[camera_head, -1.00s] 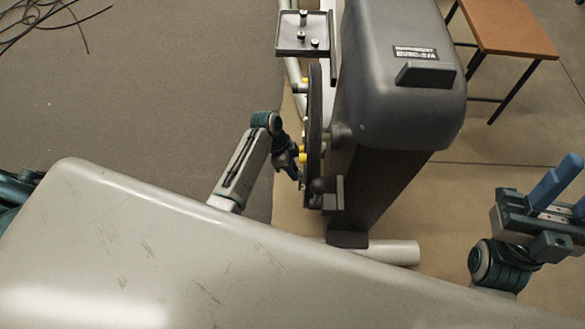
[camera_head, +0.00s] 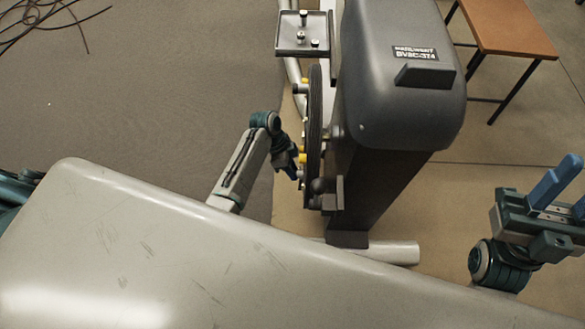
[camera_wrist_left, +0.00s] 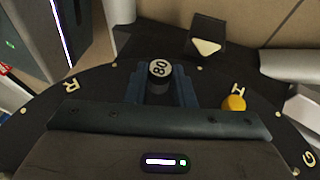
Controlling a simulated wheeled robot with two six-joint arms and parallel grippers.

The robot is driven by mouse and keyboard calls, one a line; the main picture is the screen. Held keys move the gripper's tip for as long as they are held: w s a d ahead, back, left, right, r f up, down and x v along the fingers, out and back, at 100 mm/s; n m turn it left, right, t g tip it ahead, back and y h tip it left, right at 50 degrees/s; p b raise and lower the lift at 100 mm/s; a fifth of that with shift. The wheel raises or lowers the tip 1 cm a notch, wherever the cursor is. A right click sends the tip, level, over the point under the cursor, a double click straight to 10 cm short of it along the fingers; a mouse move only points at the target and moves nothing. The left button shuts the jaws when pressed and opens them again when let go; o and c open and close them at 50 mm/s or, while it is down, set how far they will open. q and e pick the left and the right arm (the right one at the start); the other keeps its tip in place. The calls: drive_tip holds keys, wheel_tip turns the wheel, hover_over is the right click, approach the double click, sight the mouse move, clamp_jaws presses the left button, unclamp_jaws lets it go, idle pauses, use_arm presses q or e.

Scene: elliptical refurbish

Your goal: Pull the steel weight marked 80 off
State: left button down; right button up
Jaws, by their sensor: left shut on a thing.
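The steel weight marked 80 (camera_wrist_left: 159,69) sits between the two blue fingers of my left gripper (camera_wrist_left: 160,86) in the left wrist view, its numbered end facing up in the picture. The fingers are shut on it. It is against the dark round disc (camera_wrist_left: 100,88), which carries pale letters; I cannot tell whether weight and disc touch. In the head view my left gripper (camera_head: 292,169) is at the near left face of the disc (camera_head: 314,125), seen edge-on, and hides the weight. My right gripper (camera_head: 567,193) is at the right edge, fingers apart and empty.
A yellow knob (camera_wrist_left: 234,103) sits on the disc, right of the fingers. A grey machine housing (camera_head: 400,75) stands right of the disc. A small tray (camera_head: 290,45) with several pieces is above. A wooden bench (camera_head: 507,27) is at upper right.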

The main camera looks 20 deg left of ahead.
use_arm(q)
drive_tip(key=s+a+p, duration=0.2)
drive_tip(key=a, duration=0.6)
drive_tip(key=s+a+p, duration=0.2)
drive_tip(key=a, duration=0.6)
drive_tip(key=shift+s+a+p, duration=0.15)
drive_tip(key=shift+s+p, duration=0.2)
idle(0.4)
